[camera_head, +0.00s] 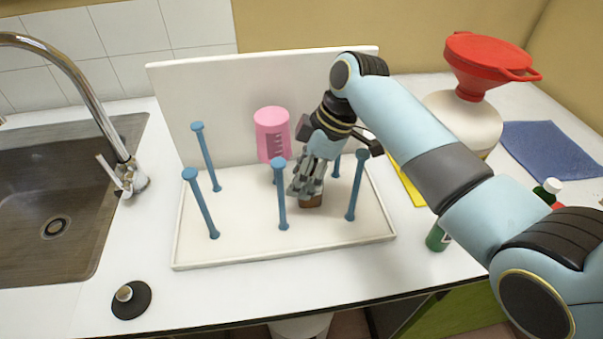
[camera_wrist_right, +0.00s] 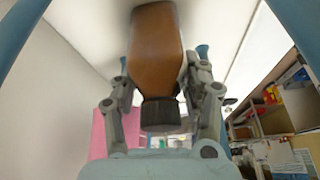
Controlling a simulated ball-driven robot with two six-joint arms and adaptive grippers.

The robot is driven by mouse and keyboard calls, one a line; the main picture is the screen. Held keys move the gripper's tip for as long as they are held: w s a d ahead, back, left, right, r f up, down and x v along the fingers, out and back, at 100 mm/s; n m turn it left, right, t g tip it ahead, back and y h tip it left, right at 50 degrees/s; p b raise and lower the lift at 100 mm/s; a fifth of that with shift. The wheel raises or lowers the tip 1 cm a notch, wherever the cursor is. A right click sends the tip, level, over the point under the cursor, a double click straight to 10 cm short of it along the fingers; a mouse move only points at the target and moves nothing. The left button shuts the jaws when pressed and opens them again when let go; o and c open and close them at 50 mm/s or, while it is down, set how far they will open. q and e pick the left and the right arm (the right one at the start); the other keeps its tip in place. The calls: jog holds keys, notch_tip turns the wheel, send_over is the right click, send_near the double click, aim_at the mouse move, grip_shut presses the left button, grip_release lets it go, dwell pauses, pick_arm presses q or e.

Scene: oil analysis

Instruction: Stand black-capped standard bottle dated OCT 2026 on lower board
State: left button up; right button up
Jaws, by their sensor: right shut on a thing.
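My right gripper (camera_head: 307,183) reaches down over the white lower board (camera_head: 250,246) among its blue pegs. It is shut on a brown bottle (camera_head: 311,201), whose lower end shows just below the fingers at or near the board; I cannot tell if it touches. In the right wrist view the amber bottle (camera_wrist_right: 156,50) with a black cap (camera_wrist_right: 160,113) sits between the two fingers (camera_wrist_right: 158,90). No date label can be read. My left gripper is not in view.
Several blue pegs (camera_head: 282,200) stand on the board around the gripper. A pink container (camera_head: 272,135) is behind them, by the white upright panel (camera_head: 215,110). A sink (camera_head: 50,200) is at left. A white jug (camera_head: 465,118) with a red funnel (camera_head: 487,60) stands at right.

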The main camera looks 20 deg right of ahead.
jog(key=o, duration=1.3)
